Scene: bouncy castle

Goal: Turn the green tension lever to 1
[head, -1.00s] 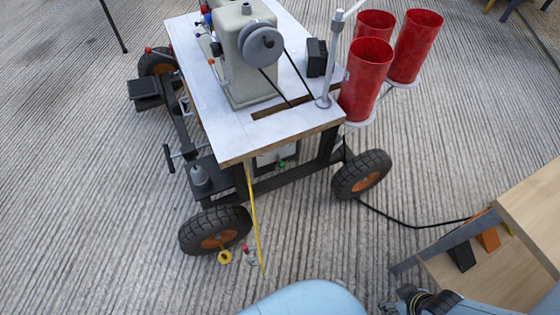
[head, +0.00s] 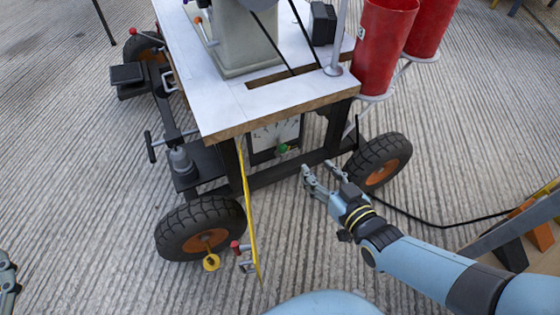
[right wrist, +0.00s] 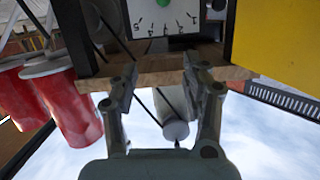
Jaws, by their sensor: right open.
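The green tension lever (head: 282,148) shows as a small green knob at the lower part of a white dial plate (head: 262,137) under the table's front edge. In the right wrist view the dial plate (right wrist: 180,16) is upside down, with numbers along a scale, and the green knob (right wrist: 163,3) is cut by the top edge. Which number the lever points to is unclear. My right gripper (head: 318,174) is open and empty, to the right of the knob and apart from it. At the left edge, part of my left gripper (head: 7,280) shows; its jaws are unclear.
The wheeled sewing machine table (head: 290,98) overhangs the dial. A black tyre (head: 378,160) stands just right of my right gripper. A yellow strip (head: 249,215) hangs left of the dial. Red cups (head: 380,50) sit at the table's right. A black cable (head: 430,222) lies on the floor.

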